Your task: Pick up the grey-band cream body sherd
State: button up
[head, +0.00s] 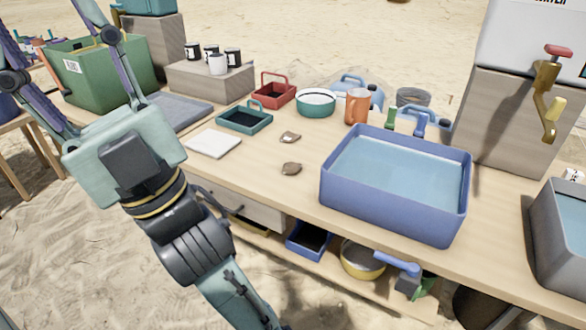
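Two small sherds lie apart on the wooden table, in the open area left of the blue basin. The farther sherd (290,137) is paler, cream to greyish brown, and best fits the grey-band cream body sherd; its band is too small to make out. The nearer sherd (291,168) is darker brown. My gripper (50,40) is at the upper left, well left of both sherds and apart from them. Its two fingers are spread wide with nothing seen between them. The fingertips run to the picture's edge.
A blue water basin (335,190) stands right of the sherds. A white tile (213,144), a teal tray (244,120), a red tray (273,94), a teal-white bowl (315,103) and an orange mug (357,106) stand around them. Bare tabletop surrounds the sherds.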

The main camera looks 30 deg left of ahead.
aim_at(291, 167)
jog(key=i+j, duration=0.8)
jog(key=j+u, duration=0.05)
jog(key=j, duration=0.05)
